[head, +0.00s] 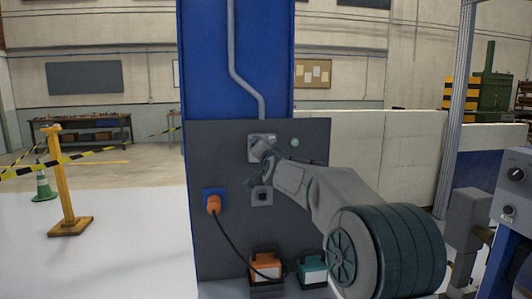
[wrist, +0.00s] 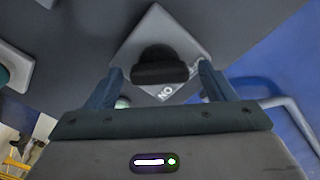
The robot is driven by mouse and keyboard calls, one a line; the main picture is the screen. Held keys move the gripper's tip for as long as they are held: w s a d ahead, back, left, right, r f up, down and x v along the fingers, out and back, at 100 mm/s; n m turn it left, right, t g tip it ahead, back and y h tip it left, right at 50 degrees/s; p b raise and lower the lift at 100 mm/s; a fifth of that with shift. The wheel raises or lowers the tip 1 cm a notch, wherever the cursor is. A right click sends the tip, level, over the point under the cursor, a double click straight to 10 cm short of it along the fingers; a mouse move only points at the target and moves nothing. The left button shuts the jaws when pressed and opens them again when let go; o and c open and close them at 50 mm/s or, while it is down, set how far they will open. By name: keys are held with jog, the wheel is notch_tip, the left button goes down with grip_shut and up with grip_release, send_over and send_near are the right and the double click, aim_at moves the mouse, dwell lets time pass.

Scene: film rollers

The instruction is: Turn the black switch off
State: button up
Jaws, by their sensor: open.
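The black switch (wrist: 160,66) is a dark knob on a light grey square plate (wrist: 140,42) in the wrist view. Lettering that looks like an upside-down "ON" shows on the plate, close to the knob. My gripper (wrist: 160,77) is open, with one finger on each side of the knob; I cannot tell whether either touches it. In the head view the plate (head: 253,141) sits high on a dark grey panel (head: 224,150), and my gripper (head: 265,151) is in front of it, hiding the knob.
A pale round button (head: 295,142) is right of the plate. A second dark knob (head: 262,196) is below. An orange plug (head: 213,204) with a black cable sits at left. Orange (head: 265,267) and green (head: 312,270) boxes are at the panel's foot.

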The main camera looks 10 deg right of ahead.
jog(key=shift+s, duration=0.1)
jog(key=s+b, duration=0.6)
jog(key=s, duration=0.7)
jog(key=shift+s, duration=0.3)
jog(key=shift+f, duration=0.1)
jog(key=s+f+n+g+p, duration=0.2)
jog(key=s+f+g, duration=0.3)
jog(key=s+f, duration=0.3)
jog(key=s+f+n+g+p, duration=0.3)
jog(key=s+f+g, duration=0.2)
jog(key=s, duration=0.9)
jog(key=s+f+n+g+p, duration=0.3)
jog(key=s+f+g, duration=0.2)
jog(key=s+f, duration=0.7)
jog(key=shift+d+n, duration=0.3)
